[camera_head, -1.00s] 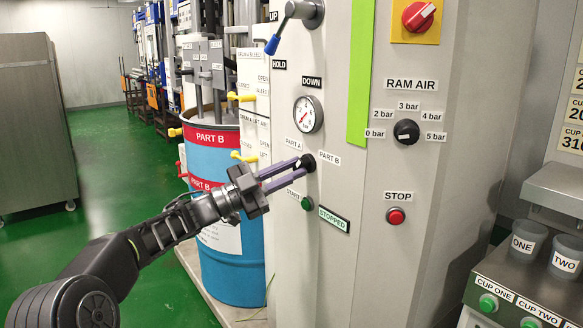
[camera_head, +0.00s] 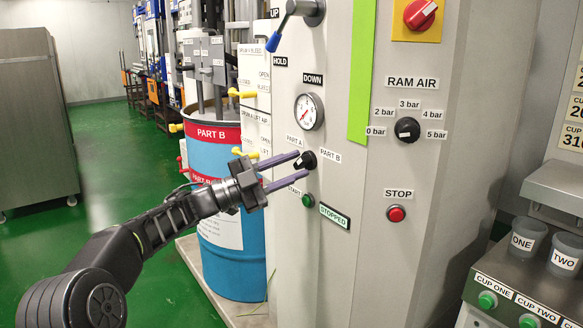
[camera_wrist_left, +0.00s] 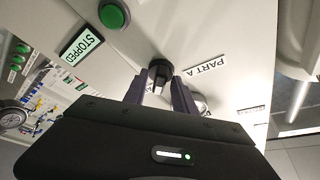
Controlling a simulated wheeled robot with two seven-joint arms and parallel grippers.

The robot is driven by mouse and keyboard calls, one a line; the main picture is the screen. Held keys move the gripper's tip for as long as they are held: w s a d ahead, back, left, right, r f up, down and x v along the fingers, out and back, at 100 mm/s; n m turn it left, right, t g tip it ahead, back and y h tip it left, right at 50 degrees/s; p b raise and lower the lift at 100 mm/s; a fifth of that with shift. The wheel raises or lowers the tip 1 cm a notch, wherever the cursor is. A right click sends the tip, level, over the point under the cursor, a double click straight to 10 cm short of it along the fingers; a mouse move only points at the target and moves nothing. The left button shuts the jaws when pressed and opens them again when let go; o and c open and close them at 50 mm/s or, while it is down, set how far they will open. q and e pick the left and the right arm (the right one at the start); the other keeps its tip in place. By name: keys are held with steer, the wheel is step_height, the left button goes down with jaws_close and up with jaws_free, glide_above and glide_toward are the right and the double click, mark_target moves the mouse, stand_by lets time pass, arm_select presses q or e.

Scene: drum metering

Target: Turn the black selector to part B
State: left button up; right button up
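The black selector (camera_head: 309,161) sits on the grey panel between the PART A label (camera_head: 294,141) and the PART B label (camera_head: 330,153). Its knob looks turned toward the PART B side, but its pointer is too small to read surely. My left gripper (camera_head: 301,163) is open, its two purple fingers apart just in front of the selector, and holds nothing. In the left wrist view the selector (camera_wrist_left: 160,70) shows beyond and between the open fingers (camera_wrist_left: 159,88), seemingly clear of both. The PART A label (camera_wrist_left: 205,66) is beside it there. My right gripper is not in view.
A green start button (camera_head: 308,200) and a STOPPED display (camera_head: 334,216) are just below the selector. A pressure gauge (camera_head: 309,112) is above, a lever with a blue grip (camera_head: 273,43) higher up. The red stop button (camera_head: 396,213) and ram air knob (camera_head: 407,130) are right.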

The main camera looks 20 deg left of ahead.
arm_select(q)
steer(key=shift+o, duration=0.4)
steer(key=shift+a, duration=0.1)
steer(key=v, duration=0.7)
steer(key=shift+s+a, duration=0.2)
steer(key=shift+a, duration=0.05)
steer(key=shift+f, duration=0.15)
